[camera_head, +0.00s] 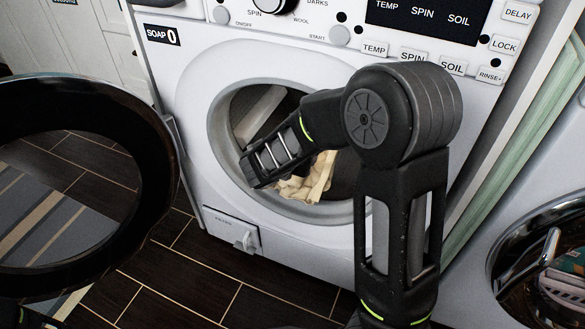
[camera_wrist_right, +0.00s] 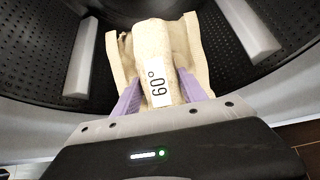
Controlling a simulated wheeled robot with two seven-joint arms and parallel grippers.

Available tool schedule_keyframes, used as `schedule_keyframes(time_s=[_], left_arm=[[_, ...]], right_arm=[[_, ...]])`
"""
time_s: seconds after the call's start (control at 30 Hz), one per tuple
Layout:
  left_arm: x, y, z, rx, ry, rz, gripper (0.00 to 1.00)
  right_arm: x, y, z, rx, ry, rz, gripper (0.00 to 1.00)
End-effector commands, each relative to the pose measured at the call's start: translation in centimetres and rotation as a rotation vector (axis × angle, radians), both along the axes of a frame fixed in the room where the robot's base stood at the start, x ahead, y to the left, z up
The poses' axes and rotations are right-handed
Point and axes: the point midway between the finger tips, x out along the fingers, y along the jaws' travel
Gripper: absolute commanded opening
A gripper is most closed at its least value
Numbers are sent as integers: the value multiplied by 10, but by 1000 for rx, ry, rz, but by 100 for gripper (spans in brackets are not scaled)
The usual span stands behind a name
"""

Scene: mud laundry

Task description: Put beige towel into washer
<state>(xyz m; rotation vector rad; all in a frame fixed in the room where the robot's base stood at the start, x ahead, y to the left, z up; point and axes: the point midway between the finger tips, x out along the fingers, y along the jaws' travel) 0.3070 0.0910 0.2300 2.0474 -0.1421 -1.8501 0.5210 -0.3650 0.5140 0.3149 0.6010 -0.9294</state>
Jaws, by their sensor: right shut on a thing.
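The white washer (camera_head: 190,75) stands in front of me with its round dark door (camera_head: 155,150) swung open to the left. The beige towel (camera_head: 318,178) is inside the drum opening, low down, partly hidden by my right arm. In the right wrist view the towel (camera_wrist_right: 195,45) is folded and bears a white label reading 60°. My right gripper (camera_wrist_right: 160,85) is inside the drum, its purple fingers shut on the beige towel. The drum wall (camera_wrist_right: 285,75) with its pale ribs surrounds it. My left gripper is not in view.
A second front-loading machine (camera_head: 545,265) with items behind its round door stands at the right. A green panel (camera_head: 520,135) is between the machines. The open door hangs over the dark tiled floor (camera_head: 190,275) and a striped rug (camera_head: 50,230).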

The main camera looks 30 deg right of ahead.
Motion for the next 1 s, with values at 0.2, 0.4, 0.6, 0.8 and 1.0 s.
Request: schedule_keyframes(time_s=[0.2,0.4,0.6,0.8,1.0], left_arm=[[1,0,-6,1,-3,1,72],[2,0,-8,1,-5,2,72],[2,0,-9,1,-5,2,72],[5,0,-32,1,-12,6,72],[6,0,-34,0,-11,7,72]], right_arm=[[20,-30,-4,-1,-1,-3,0],[39,-56,-7,-1,0,-2,0],[56,-82,-10,-2,-1,-2,0],[57,-82,-35,-1,-1,0,0],[57,-81,-40,0,-1,1,0]])
